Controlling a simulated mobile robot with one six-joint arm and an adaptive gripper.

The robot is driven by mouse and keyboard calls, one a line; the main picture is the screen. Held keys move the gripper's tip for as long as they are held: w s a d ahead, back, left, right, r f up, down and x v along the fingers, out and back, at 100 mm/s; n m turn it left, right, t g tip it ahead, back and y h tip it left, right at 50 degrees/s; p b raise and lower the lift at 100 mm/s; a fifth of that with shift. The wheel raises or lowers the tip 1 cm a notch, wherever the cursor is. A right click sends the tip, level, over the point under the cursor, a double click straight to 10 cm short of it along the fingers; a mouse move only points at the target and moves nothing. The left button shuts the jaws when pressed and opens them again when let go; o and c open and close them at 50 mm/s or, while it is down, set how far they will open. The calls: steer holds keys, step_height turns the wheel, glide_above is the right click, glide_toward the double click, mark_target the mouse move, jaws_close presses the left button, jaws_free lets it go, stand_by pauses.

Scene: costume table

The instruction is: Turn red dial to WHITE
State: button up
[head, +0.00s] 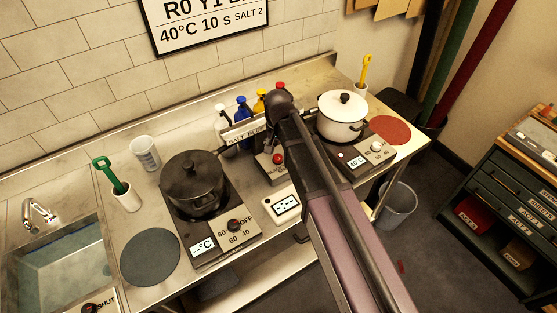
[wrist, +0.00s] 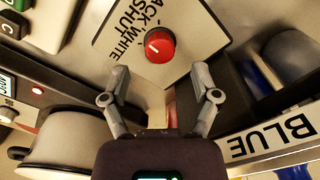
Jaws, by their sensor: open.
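The red dial (wrist: 160,45) sits on a pale panel (wrist: 190,22) in the wrist view, with a short white pointer mark. The words WHITE and SHUT and part of BLACK are printed along one side of it, rotated in this view. Which word the mark lines up with is hard to tell. The dial also shows in the head view (head: 278,159), on a small box between the two pots. My gripper (wrist: 160,78) is open and empty, its fingertips apart and just short of the dial, with the dial ahead of the gap.
A black pot (head: 193,183) stands on the left burner and a white pot (head: 341,117) on the right one. Several coloured bottles (head: 243,108) stand behind a BLUE-lettered rack (wrist: 275,138). A small white timer-like device (head: 282,203) lies in front of the dial box.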

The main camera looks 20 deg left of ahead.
mark_target(278, 157)
steer(key=shift+f+b, duration=1.55)
steer(key=shift+f, duration=0.3)
